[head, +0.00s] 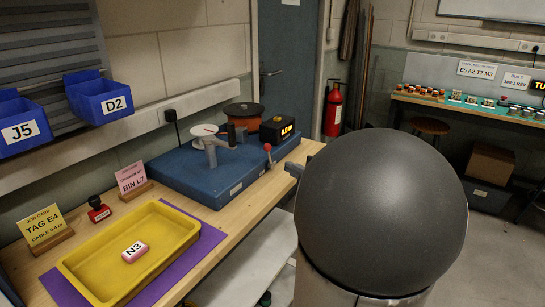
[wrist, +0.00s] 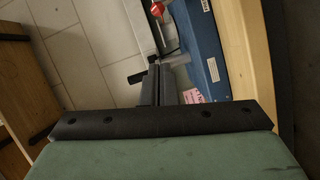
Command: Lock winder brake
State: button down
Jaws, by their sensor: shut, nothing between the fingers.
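The winder is a blue base (head: 205,172) on the bench. It carries a white reel (head: 203,130), a brown spool (head: 244,110) and a black box with a lit amber display (head: 278,130). A red-knobbed lever (head: 268,148), apparently the brake, stands at its front right edge. My gripper (wrist: 155,70) is shut and empty, beside the blue base. In the head view my gripper (head: 293,169) is just right of the lever. I cannot tell whether it touches it.
A yellow tray (head: 184,218) with a pink N3 block (head: 134,252) lies on a purple mat. A yellow job card (head: 43,224), a pink BIN L7 card (head: 131,177) and a stamp (head: 98,209) stand behind. Blue bins (head: 100,97) hang above. Floor is free right of the bench.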

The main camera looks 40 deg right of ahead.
aim_at(269, 156)
jog(key=w+d+f+p, duration=0.1)
jog(key=w+d, duration=0.2)
jog(key=w, duration=0.9)
jog(key=shift+w+d+f, duration=0.15)
jog(key=shift+w+f, duration=0.2)
jog(key=shift+f, duration=0.05)
